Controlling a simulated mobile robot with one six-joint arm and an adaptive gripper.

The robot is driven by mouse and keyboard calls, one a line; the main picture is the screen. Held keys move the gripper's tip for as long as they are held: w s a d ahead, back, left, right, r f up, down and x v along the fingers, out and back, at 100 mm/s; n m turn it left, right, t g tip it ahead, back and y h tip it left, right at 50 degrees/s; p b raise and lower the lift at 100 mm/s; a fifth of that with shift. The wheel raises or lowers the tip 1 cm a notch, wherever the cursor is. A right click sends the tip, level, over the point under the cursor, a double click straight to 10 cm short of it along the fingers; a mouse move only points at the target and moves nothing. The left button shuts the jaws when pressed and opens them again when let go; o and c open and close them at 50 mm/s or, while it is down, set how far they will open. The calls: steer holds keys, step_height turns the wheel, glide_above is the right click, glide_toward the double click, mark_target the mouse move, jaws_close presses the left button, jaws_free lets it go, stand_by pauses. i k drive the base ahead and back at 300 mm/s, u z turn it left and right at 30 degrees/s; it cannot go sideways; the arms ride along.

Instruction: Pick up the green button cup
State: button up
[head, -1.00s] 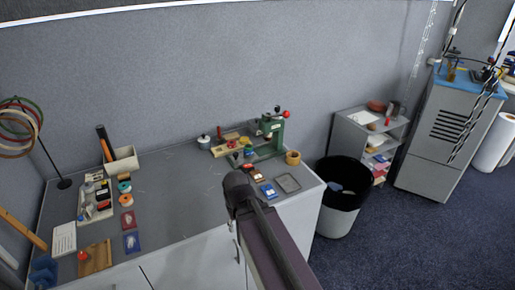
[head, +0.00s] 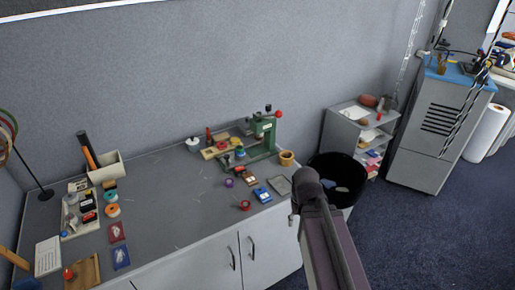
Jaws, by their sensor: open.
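Small coloured cups and parts lie near the green press (head: 262,137) at the right end of the grey table. A purple cup (head: 229,183) and a red cup (head: 245,205) stand in front, nearer the table's front edge. My arm reaches up from the bottom right, its dark joint in front of the table's right end. My gripper is not visible.
A yellow-brown pot (head: 286,158), a grey tray (head: 279,185) and a blue pad (head: 262,194) are close by. A black-lined bin (head: 336,178) stands right of the table (head: 170,200). A caddy (head: 78,212) and tape rolls fill the left; the table's middle is mostly clear.

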mark_target(239, 148)
steer(key=z, duration=1.1)
steer(key=i, duration=1.05)
steer(key=u, duration=1.8)
